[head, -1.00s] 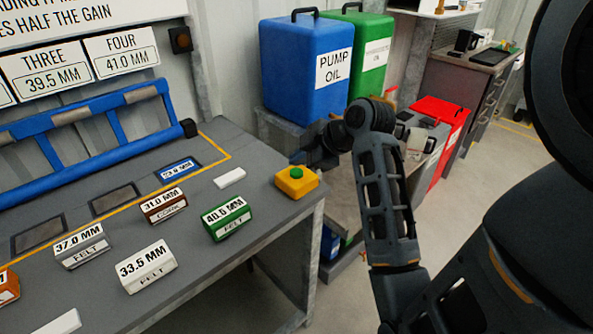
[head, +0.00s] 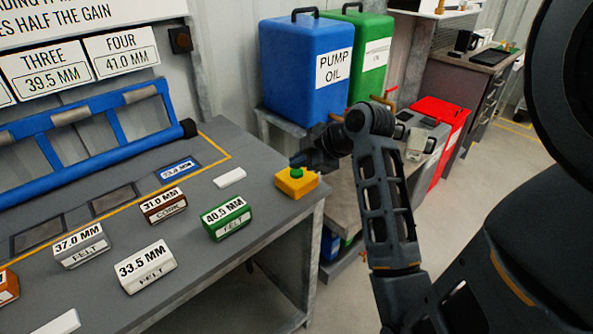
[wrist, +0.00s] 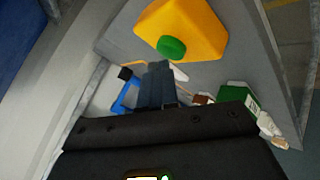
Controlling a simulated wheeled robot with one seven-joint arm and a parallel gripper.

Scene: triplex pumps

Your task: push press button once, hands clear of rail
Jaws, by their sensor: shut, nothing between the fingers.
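The press button is a green cap on a yellow box (head: 296,182) at the right end of the grey bench. It shows large at the top of the wrist view, with its green cap (wrist: 171,47) towards me. My gripper (head: 300,160) is shut and empty, its tip just above and behind the green cap in the head view. In the wrist view the shut fingers (wrist: 157,72) end just below the cap. I cannot tell whether they touch it. The blue rail (head: 90,140) lies along the back of the bench, well left of my gripper.
Labelled blocks stand on the bench, including a green 40.5 MM block (head: 227,219) and a white 33.5 MM block (head: 147,266). A small white piece (head: 230,178) lies left of the button. A blue pump oil container (head: 305,65) stands behind the arm.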

